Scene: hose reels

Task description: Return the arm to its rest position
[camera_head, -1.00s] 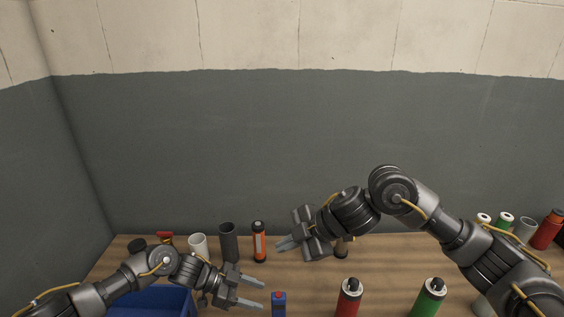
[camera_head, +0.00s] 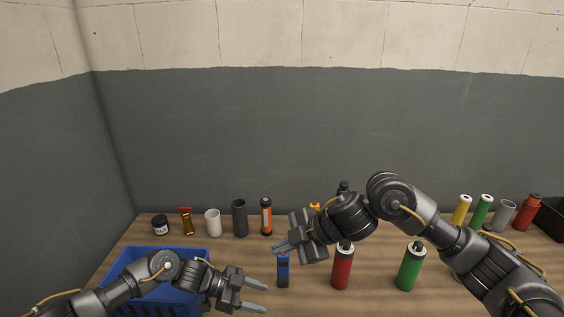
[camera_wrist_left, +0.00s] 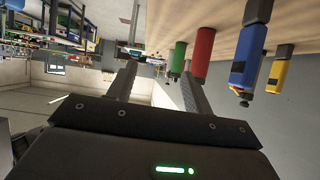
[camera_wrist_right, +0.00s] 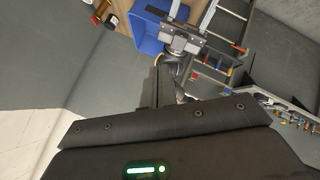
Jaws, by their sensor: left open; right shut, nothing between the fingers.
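My left gripper (camera_head: 266,297) is open and empty, low at the front beside the blue crate. In the left wrist view its two fingers (camera_wrist_left: 158,85) stand apart with nothing between them. The right arm reaches in from the right, bent at a raised elbow, and hides part of the table.
A blue crate (camera_head: 121,262) stands at the left. A blue bottle (camera_head: 283,270), a red bottle (camera_head: 342,270) and a green bottle (camera_head: 409,268) stand along the table (camera_head: 230,252). Several cups and canisters line the back. A black bin (camera_head: 551,221) is at the far right.

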